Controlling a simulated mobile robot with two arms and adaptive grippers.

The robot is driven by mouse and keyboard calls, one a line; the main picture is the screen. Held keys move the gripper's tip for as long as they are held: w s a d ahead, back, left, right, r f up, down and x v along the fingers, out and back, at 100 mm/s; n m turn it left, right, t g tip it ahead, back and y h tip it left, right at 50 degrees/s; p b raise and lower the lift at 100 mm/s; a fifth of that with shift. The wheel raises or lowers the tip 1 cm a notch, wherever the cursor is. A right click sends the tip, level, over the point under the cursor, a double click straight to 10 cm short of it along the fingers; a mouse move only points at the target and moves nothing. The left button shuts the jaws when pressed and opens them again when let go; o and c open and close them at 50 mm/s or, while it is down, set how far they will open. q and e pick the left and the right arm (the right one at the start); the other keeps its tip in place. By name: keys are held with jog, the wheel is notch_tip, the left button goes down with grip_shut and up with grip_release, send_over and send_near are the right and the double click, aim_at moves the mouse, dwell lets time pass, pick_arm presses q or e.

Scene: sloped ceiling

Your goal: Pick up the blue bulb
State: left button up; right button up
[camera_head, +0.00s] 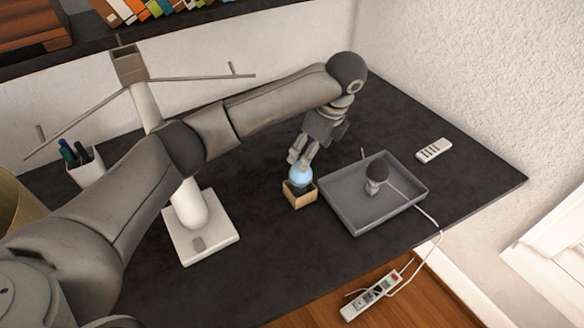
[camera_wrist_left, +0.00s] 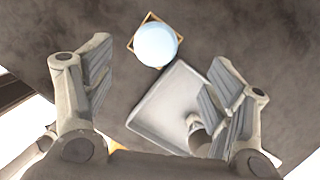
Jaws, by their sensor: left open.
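The blue bulb (camera_head: 301,175) sits upright in a small open tan box (camera_head: 299,199) on the dark table. In the left wrist view the pale blue bulb (camera_wrist_left: 156,45) shows from above, with the corners of the box (camera_wrist_left: 131,45) around it. My left gripper (camera_head: 298,158) is just above and behind the bulb in the head view. In the wrist view its fingers (camera_wrist_left: 160,85) are spread wide and empty, with the bulb lying beyond the gap between them. The bulb's base is hidden in the box. My right gripper is not in view.
A white lamp stand (camera_head: 205,240) is to the left. A remote (camera_head: 434,150) lies at right; a power strip (camera_head: 370,295) is below the table edge.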

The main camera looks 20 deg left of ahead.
aim_at(301, 173)
pick_arm(q)
jog(key=x, duration=0.4)
jog(key=shift+s+d+f+p, duration=0.15)
jog(key=shift+s+d+p, duration=0.15)
jog(key=shift+d, duration=0.05)
jog(key=shift+a+f, duration=0.25)
jog(key=p+x, duration=0.1)
jog(key=x, duration=0.3)
jog(key=shift+a+f, duration=0.3)
jog(key=shift+f, duration=0.2)
jog(key=shift+c, duration=0.6)
jog(key=shift+r, duration=0.1)
jog(key=c, duration=1)
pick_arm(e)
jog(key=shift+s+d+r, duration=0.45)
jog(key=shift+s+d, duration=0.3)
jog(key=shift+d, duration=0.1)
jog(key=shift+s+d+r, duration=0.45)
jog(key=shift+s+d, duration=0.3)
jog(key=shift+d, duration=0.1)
